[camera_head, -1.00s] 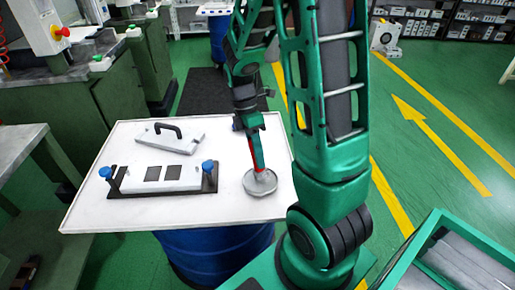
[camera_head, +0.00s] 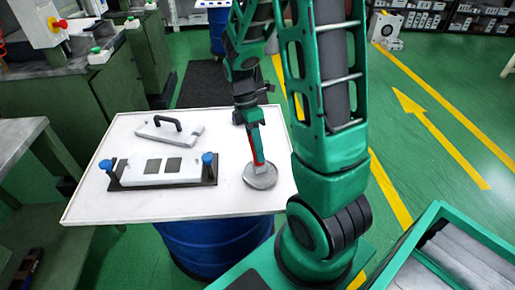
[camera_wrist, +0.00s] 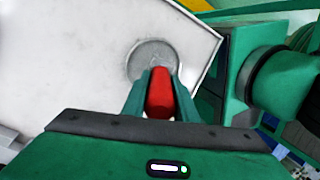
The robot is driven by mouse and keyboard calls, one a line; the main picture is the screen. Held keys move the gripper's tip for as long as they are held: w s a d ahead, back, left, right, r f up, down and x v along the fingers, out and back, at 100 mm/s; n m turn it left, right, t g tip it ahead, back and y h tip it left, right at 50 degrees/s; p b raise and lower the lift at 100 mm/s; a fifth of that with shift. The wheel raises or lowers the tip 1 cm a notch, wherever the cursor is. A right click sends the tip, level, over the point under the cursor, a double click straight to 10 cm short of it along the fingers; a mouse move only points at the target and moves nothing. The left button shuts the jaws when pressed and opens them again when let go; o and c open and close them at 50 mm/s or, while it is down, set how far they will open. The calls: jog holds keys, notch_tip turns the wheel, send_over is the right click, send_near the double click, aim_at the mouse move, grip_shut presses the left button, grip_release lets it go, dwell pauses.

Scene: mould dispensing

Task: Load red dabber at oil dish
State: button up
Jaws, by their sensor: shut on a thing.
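My gripper (camera_wrist: 160,95) is shut on the red dabber, whose red handle (camera_wrist: 160,92) shows between the two green fingers in the wrist view. In the head view the red dabber (camera_head: 258,152) points down, slightly tilted, with its lower end at the oil dish (camera_head: 261,182). The oil dish is a round grey metal dish at the right side of the white table; it also shows in the wrist view (camera_wrist: 138,54), beyond the fingertips. The dabber's tip is over or in the dish; I cannot tell whether it touches the bottom.
On the white tabletop (camera_head: 120,209) stand a mould base (camera_head: 150,183) with two dark squares and blue-topped posts, and a plate (camera_head: 190,137) with a black handle. A green bin (camera_head: 440,215) is at the lower right. The table's front is clear.

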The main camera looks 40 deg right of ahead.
jog(key=shift+f, duration=0.55)
dwell(1.3)
jog(key=shift+r, duration=3.5)
